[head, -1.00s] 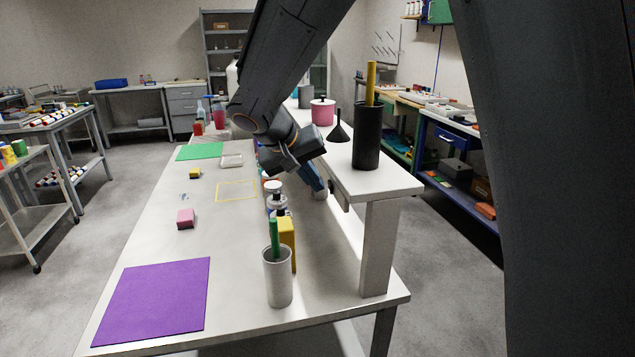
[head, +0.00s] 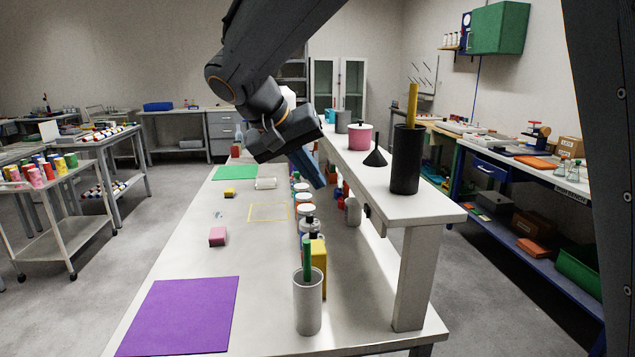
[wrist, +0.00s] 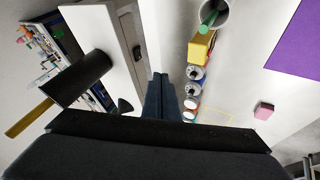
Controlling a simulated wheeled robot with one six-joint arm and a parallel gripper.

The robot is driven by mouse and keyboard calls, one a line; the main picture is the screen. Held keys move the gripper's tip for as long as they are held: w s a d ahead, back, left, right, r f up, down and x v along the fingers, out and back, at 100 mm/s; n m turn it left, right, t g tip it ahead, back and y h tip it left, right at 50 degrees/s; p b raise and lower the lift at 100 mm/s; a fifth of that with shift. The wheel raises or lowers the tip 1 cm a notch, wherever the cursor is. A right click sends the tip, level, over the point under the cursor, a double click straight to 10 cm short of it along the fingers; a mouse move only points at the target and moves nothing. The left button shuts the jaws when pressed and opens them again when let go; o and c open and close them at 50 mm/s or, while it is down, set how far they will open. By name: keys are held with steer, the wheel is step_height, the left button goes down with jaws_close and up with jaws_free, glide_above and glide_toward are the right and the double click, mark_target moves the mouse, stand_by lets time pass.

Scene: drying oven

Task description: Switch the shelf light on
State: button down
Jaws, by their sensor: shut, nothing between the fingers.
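The raised white shelf (head: 410,207) runs along the right side of the bench. A small dark switch (head: 368,211) sits on the shelf's front edge, near its close end. In the wrist view a dark fitting (wrist: 136,49) shows on the shelf edge, left of the fingers. My gripper (head: 317,182) is shut and empty, its bluish fingers pointing down in front of the shelf edge, farther along than the switch and apart from it. In the wrist view the fingertips (wrist: 160,76) are together. The lamp itself is hidden; the bench under the shelf has a bright strip.
A black cylinder with a yellow rod (head: 405,160), a black funnel (head: 376,157) and a pink pot (head: 360,138) stand on the shelf. Below are a grey cup (head: 308,305), a yellow box (head: 319,262) and several jars (head: 305,212). The bench's left part is mostly clear.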

steer(key=s+d+f+g+y, duration=0.1)
steer(key=s+d+f+y, duration=0.1)
steer(key=s+d+f, duration=0.3)
steer(key=s+d+f+g+y, duration=0.1)
steer(key=s+d+f+y, duration=0.1)
steer(key=s+d+f, duration=0.3)
steer(key=s+d+f+n+g+y, duration=0.1)
steer(key=s+d+f, duration=0.4)
steer(key=s+f, duration=0.5)
step_height(320, 180, down, 4)
steer(key=shift+s+f+g+y, duration=0.15)
steer(key=shift+s+g+y, duration=0.25)
steer(key=shift+g, duration=0.1)
